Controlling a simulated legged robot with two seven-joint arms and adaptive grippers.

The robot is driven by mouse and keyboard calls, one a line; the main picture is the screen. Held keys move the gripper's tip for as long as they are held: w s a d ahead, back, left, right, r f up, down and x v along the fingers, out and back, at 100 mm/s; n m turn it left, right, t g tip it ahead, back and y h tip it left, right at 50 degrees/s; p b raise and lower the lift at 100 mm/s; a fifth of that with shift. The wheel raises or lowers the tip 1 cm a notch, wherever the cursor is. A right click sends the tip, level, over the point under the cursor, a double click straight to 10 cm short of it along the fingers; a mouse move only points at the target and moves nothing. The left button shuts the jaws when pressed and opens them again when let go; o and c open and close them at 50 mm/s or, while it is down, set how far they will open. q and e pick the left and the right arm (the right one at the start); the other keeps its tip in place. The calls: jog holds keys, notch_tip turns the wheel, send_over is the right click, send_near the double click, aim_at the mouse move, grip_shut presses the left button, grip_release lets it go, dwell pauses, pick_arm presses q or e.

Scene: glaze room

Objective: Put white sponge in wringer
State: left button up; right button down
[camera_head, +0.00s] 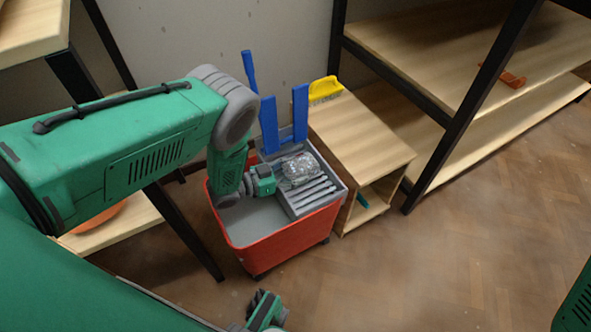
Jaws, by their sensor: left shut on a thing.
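The white sponge (301,168) shows as a pale, mottled lump at the grey wringer (315,203), on the right part of the red bucket (285,243). My left gripper (287,180) reaches in from the left over the bucket and is shut on the sponge. Its fingers are small and partly blend with the grey wringer behind them. The wringer has a slatted front and blue uprights (300,113). I cannot tell whether the sponge rests on the wringer or hangs just above it.
A wooden box shelf (365,140) stands against the bucket's right side, with a yellow brush (325,88) on top. Black-framed shelves (440,50) stand at right, with an orange item (512,78). The floor (430,265) at front right is clear.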

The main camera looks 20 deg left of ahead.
pick_arm(q)
jog(key=shift+s+f, duration=0.25)
jog(key=shift+f, duration=0.25)
jog(key=o, duration=1)
jog(key=shift+f, duration=0.15)
jog(key=shift+d+r, duration=0.1)
jog(key=shift+r, duration=0.1)
jog(key=shift+s+a+r, duration=0.2)
jog(key=shift+a+r, duration=0.05)
jog(key=p+v, duration=0.1)
jog(key=v, duration=0.2)
jog(key=p+v, duration=0.1)
jog(key=v, duration=0.1)
jog(key=shift+s+a+r+p, duration=0.2)
jog(key=shift+a+r+p, duration=0.1)
jog(key=shift+p, duration=0.1)
jog(key=shift+s+a+r, duration=0.1)
jog(key=shift+s+a, duration=0.3)
jog(key=shift+a, duration=0.1)
jog(key=shift+w+d+r, duration=0.1)
